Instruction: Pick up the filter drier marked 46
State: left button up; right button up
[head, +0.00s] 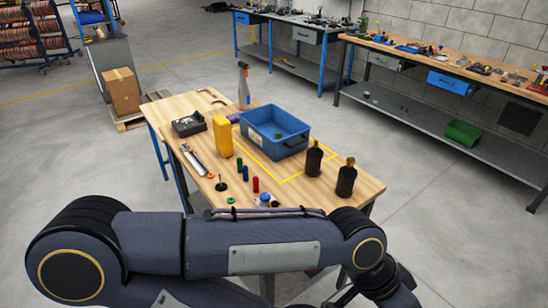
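Two dark cylinders with brass-coloured tops stand upright on the right part of the wooden table (205,101). One dark cylinder (314,160) is farther back, and the other dark cylinder (346,182) is nearer the right edge. They could be filter driers, but no number 46 can be read on either. My arm from the left crosses the whole bottom of the view, in front of the table's near edge. Its far end leaves the picture at the bottom right. Neither of my gripper's fingers can be made out.
A yellow block (222,137), spray bottle (243,86), dark tray (188,124), metal tool (195,160) and small coloured cylinders (255,184) share the table. Workbenches (450,63) line the wall.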

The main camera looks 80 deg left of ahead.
aim_at(313, 164)
jog(key=i+j+u, duration=0.1)
jog(key=u, duration=0.4)
jog(key=i+u, duration=0.25)
jog(key=u, duration=0.2)
jog(key=i+u, duration=0.2)
jog(key=u, duration=0.3)
jog(key=i+l+u, duration=0.1)
jog(key=u, duration=0.4)
jog(key=i+l+u, duration=0.2)
jog(key=u, duration=0.25)
jog(key=i+l+u, duration=0.15)
jog(key=u, duration=0.35)
jog(key=i+l+u, duration=0.15)
jog(key=u, duration=0.3)
jog(key=i+l+u, duration=0.25)
jog(key=u, duration=0.2)
jog(key=i+l+u, duration=0.15)
jog(key=l+u, duration=0.15)
jog(key=u, duration=0.15)
